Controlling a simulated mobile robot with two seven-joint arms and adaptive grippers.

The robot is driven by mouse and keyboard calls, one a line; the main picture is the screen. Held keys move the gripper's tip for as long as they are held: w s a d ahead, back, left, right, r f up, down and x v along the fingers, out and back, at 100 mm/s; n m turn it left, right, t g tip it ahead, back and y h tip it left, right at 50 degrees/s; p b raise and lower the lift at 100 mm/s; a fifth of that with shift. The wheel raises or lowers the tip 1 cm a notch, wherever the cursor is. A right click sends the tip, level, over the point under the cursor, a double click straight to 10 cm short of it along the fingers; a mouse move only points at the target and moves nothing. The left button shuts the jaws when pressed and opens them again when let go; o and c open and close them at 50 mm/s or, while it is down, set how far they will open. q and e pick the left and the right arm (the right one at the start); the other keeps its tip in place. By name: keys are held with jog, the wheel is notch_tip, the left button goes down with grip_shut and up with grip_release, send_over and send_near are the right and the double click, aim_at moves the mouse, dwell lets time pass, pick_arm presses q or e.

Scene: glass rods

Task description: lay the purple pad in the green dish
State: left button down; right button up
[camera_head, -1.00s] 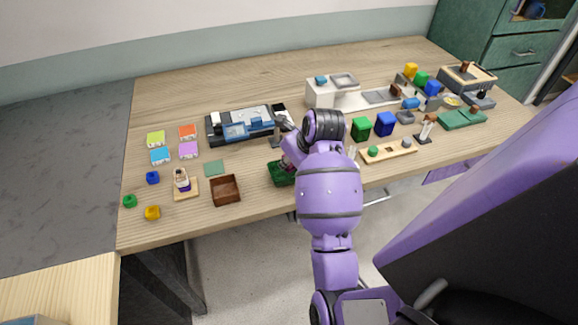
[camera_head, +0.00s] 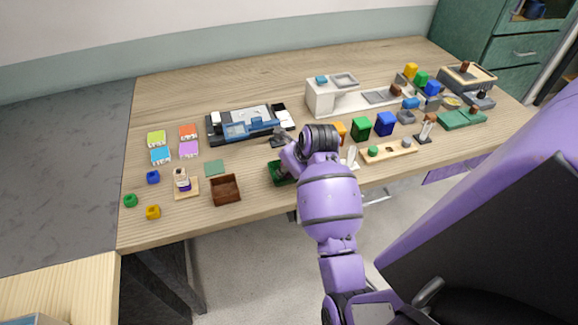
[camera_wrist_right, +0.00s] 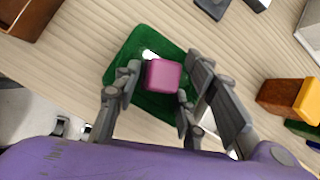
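The purple pad (camera_wrist_right: 164,74) shows as a small pinkish-purple block in the right wrist view, over the floor of the green dish (camera_wrist_right: 121,72). It appears to rest in the dish. My right gripper (camera_wrist_right: 160,84) has its fingertips on either side of the pad, spread wider than it, with a gap visible on the left. In the head view the dish (camera_head: 278,172) is partly covered by my right arm, and the pad cannot be made out. My right gripper (camera_head: 280,139) is near the dish's far side there. My left gripper is not in view.
A brown wooden box (camera_head: 226,190) stands left of the dish, with a flat green square (camera_head: 215,167) behind it. A blue-and-black device (camera_head: 245,124) lies beyond. Green (camera_head: 361,129) and blue (camera_head: 385,124) blocks stand to the right.

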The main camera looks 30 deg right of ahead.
jog(key=shift+s+r, duration=0.1)
jog(key=shift+r, duration=0.35)
jog(key=v, duration=1.1)
jog(key=shift+s, duration=0.15)
